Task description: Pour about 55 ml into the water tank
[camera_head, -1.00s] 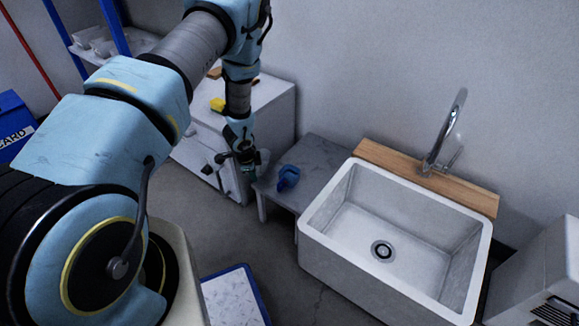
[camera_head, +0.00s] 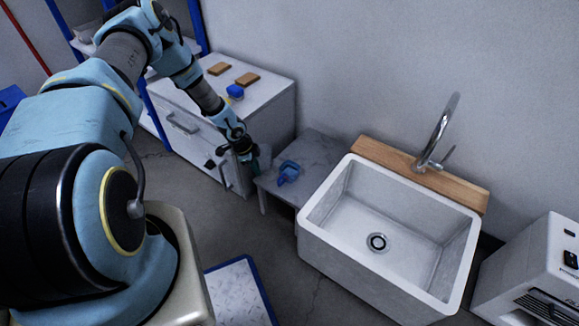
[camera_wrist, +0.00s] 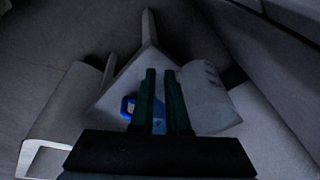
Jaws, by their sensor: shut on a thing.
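My gripper (camera_wrist: 160,98) is low beside the left end of the grey side table in the head view (camera_head: 258,166). Its dark green fingers are shut on a pale grey cylindrical vessel (camera_wrist: 207,97) with faint markings, which shows just right of the fingers, tilted in the wrist view. The exact grip point and any liquid inside cannot be seen. A blue object (camera_head: 288,172) stands on the side table. A blue handle-like loop (camera_wrist: 127,107) shows behind the fingers in the wrist view. I cannot tell for certain which thing is the water tank.
A white sink (camera_head: 345,245) with a chrome tap (camera_head: 437,135) stands right of the side table (camera_head: 315,150). A white cabinet (camera_head: 268,110) with a blue item (camera_head: 235,91) and brown blocks on top stands to the left. A white machine (camera_head: 535,270) is at the far right.

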